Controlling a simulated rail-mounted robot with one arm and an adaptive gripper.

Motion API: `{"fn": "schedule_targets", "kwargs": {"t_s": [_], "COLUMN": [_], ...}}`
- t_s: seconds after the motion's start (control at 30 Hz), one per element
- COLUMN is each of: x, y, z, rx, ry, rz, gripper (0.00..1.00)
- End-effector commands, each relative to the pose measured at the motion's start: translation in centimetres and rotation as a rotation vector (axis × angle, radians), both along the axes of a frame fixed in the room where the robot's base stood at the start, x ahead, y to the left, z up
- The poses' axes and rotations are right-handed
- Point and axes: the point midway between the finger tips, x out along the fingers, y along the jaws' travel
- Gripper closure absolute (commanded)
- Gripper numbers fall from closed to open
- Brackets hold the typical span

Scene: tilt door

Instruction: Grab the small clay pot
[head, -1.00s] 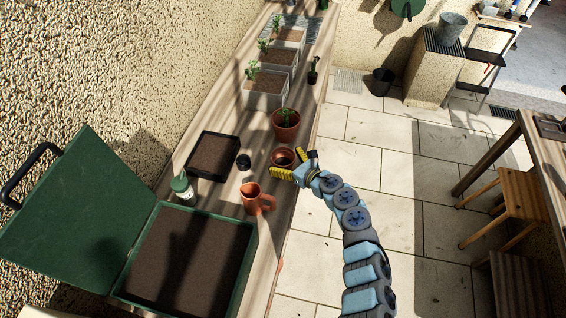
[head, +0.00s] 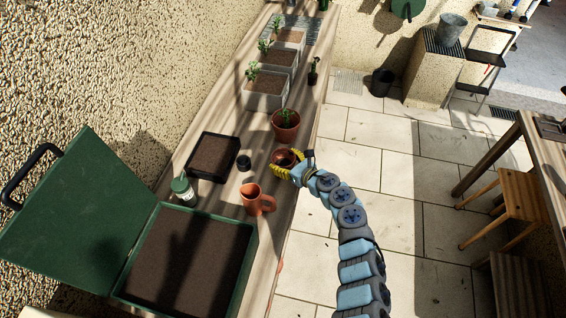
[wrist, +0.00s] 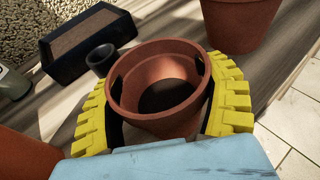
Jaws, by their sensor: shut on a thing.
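The small clay pot (head: 286,157) stands on the wooden bench near its right edge, in front of a larger clay pot. In the wrist view the small clay pot (wrist: 158,75) is upright, with an open round mouth and a dark inside. My gripper (head: 278,167) has its yellow ridged fingers around the pot. In the wrist view my gripper (wrist: 165,105) presses one finger on each side of the pot's wall. It is shut on the pot. The pot's lower part is hidden, so I cannot tell whether its base touches the bench.
A larger clay pot (head: 286,126) with a plant stands just behind. A small black pot (head: 243,163) and a black soil tray (head: 213,157) lie to the left. A green soil box (head: 190,262) fills the bench's near end.

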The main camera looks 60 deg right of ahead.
Motion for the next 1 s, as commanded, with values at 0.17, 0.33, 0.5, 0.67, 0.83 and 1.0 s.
{"fn": "schedule_targets", "kwargs": {"t_s": [0.17,0.33,0.5,0.67,0.83,1.0], "x": [-0.1,0.0,-0.7,-1.5,-2.5,-3.7], "y": [0.0,0.1,0.9,2.2,3.6,5.5], "z": [0.5,2.4,4.3,6.1,8.2,9.5], "rx": [-0.002,-0.003,-0.003,-0.003,-0.005,-0.002], "ry": [0.003,0.002,0.004,0.005,0.005,0.006], "rz": [0.0,0.004,0.002,0.001,0.001,0.001], "gripper": [0.65,0.65,0.65,0.65,0.65,0.65]}}
